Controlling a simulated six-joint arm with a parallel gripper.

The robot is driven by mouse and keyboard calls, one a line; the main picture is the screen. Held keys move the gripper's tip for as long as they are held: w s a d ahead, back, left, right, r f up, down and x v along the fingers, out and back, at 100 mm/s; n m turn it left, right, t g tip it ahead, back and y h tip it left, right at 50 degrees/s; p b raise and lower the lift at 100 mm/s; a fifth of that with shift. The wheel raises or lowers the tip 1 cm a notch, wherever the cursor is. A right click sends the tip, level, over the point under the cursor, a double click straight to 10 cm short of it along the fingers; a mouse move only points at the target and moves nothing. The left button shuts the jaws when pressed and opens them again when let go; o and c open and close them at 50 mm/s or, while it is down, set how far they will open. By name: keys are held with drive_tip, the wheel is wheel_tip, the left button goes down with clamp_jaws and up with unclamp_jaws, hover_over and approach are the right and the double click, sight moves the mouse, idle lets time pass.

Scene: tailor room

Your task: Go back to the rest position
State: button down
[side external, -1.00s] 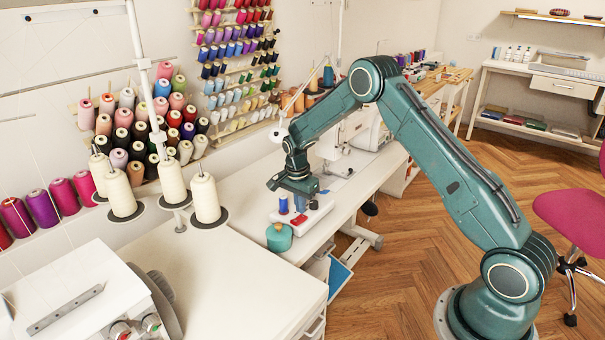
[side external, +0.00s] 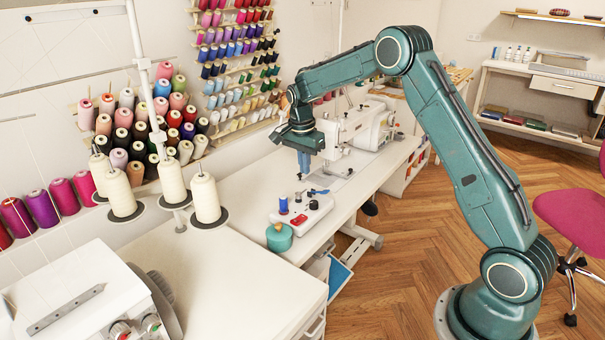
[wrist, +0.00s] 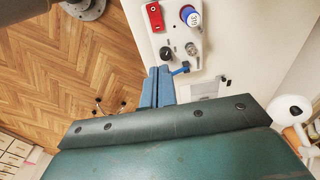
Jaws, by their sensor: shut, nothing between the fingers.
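My gripper (side external: 301,176) hangs above the white table in the side external view, pointing down, its blue fingers shut with nothing between them. The shut fingers also show in the wrist view (wrist: 158,74). A small blue item (side external: 318,191) lies at the tray's far edge, near the fingers in the picture.
A white sewing machine (side external: 360,128) stands behind my gripper. Cream thread cones (side external: 206,198) and a rack of spools are at the left.

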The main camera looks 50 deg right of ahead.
drive_tip(key=shift+r, duration=0.1)
idle(0.3)
drive_tip(key=s+a+r+n+t, duration=0.1)
drive_tip(key=s+a+r+n, duration=0.35)
drive_tip(key=s+r, duration=0.3)
drive_tip(key=s+a+r+n+t, duration=0.2)
drive_tip(key=s+a+r+n, duration=0.2)
drive_tip(key=s+a+r, duration=0.4)
drive_tip(key=s+a+n+t, duration=0.1)
drive_tip(key=s+n, duration=0.3)
drive_tip(key=s, duration=0.5)
drive_tip(key=s+a+n+t+y, duration=0.1)
drive_tip(key=s+a+n, duration=0.2)
drive_tip(key=s, duration=0.6)
drive_tip(key=shift+s+a+r+n+t, duration=0.3)
drive_tip(key=shift+s+n, duration=0.1)
drive_tip(key=shift+n, duration=0.85)
drive_tip(key=shift+w, duration=0.1)
